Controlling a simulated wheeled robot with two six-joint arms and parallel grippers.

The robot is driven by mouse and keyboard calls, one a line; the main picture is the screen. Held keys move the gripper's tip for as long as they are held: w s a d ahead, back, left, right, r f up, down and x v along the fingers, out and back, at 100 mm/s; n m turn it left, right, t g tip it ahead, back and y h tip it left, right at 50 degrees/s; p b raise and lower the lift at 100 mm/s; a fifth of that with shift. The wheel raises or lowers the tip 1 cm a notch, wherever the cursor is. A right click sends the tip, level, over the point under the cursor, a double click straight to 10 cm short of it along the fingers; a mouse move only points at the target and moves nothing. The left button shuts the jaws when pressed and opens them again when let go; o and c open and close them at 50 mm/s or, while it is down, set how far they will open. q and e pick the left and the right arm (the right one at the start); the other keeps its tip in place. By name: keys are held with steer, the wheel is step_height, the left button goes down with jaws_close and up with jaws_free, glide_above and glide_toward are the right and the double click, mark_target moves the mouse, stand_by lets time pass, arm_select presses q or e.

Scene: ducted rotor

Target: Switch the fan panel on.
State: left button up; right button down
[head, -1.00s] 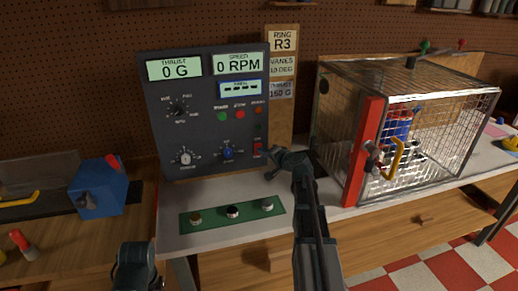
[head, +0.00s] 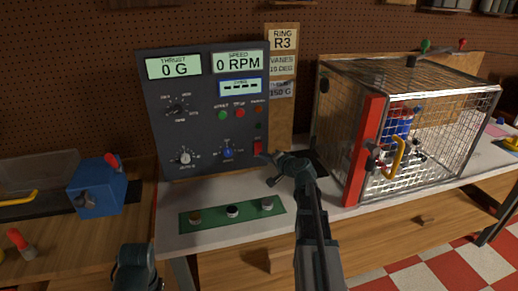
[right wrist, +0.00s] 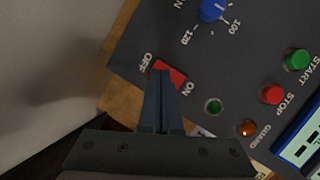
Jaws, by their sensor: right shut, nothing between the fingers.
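The dark fan panel (head: 205,130) stands upright at the back of the bench, with its thrust display at 0 G and its speed display at 0 RPM. Its red rocker switch (head: 258,147) is at the lower right. In the right wrist view the switch (right wrist: 178,76) lies between the OFF and ON labels, partly hidden by my fingers. My right gripper (head: 266,158) is shut and empty, its tips at the switch; contact cannot be told. It also shows in the right wrist view (right wrist: 161,73). My left gripper (head: 136,262) is low in the head view; its jaws are unclear.
A wire cage (head: 440,130) with a red post and yellow handle stands to the right of the panel. A green strip (head: 215,217) with several knobs lies in front of the panel. A blue box (head: 97,190) is at the left.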

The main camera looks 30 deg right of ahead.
arm_select(q)
steer(key=shift+f+b, duration=0.75)
steer(key=shift+f, duration=0.15)
arm_select(e)
steer(key=s, duration=0.1)
steer(key=s+f, duration=0.1)
steer(key=s+a, duration=0.1)
steer(key=shift+s+f, duration=0.35)
steer(key=shift+f, duration=0.05)
